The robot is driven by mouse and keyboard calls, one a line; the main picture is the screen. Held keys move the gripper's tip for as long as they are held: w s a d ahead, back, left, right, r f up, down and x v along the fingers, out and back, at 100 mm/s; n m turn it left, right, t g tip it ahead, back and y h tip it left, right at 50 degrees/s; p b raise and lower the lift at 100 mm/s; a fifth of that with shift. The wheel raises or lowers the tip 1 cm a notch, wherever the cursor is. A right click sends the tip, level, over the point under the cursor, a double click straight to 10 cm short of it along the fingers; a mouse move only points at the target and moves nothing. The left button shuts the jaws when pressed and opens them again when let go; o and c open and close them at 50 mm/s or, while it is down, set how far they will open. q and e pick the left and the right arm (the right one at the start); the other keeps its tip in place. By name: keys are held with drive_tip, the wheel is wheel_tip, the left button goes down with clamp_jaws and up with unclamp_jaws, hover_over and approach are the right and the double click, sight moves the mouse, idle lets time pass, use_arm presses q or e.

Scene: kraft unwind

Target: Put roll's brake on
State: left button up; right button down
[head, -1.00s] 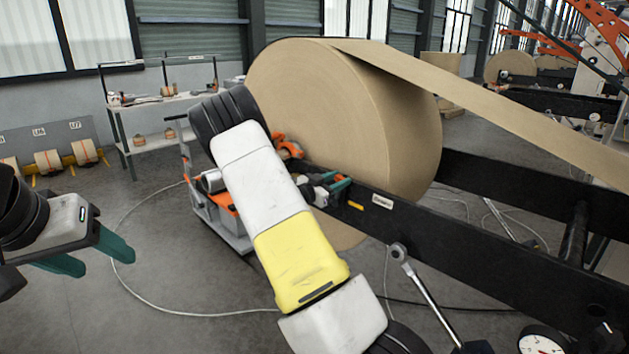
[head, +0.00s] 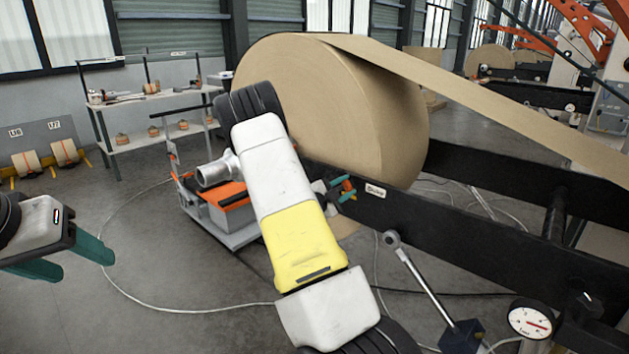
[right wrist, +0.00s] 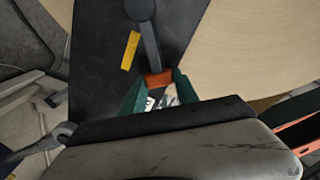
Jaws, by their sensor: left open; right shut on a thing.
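The brake lever (right wrist: 148,38) is a dark arm with an orange end (right wrist: 158,79), seen in the right wrist view. My right gripper (head: 343,188) is shut on that orange end, one green finger on each side; the fingers also show in the right wrist view (right wrist: 158,90). In the head view my right arm hides most of the lever and the roll's hub. My left gripper (head: 75,258) is open and empty at the left, away from the roll.
A cart with an orange top (head: 225,195) stands behind my right arm. A yellow mark (right wrist: 130,50) is on the frame beside the lever. Cables cross the open floor.

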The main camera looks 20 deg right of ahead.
drive_tip(key=shift+s+d+f+m, duration=0.1)
drive_tip(key=shift+s+f+m, duration=0.2)
drive_tip(key=shift+f+m, duration=0.85)
drive_tip(key=shift+s+d+f+m, duration=0.1)
drive_tip(key=shift+s+f+m, duration=0.15)
drive_tip(key=shift+f+m, duration=0.8)
drive_tip(key=shift+s+d+f+m, duration=0.1)
drive_tip(key=shift+s+f+m, duration=0.2)
drive_tip(key=shift+f+m, duration=0.85)
drive_tip(key=shift+r+m, duration=0.3)
drive_tip(key=shift+m, duration=0.05)
drive_tip(key=c, duration=0.9)
unclamp_jaws()
drive_tip(key=v, duration=0.7)
drive_tip(key=shift+s+a, duration=0.2)
drive_tip(key=shift+a, duration=0.2)
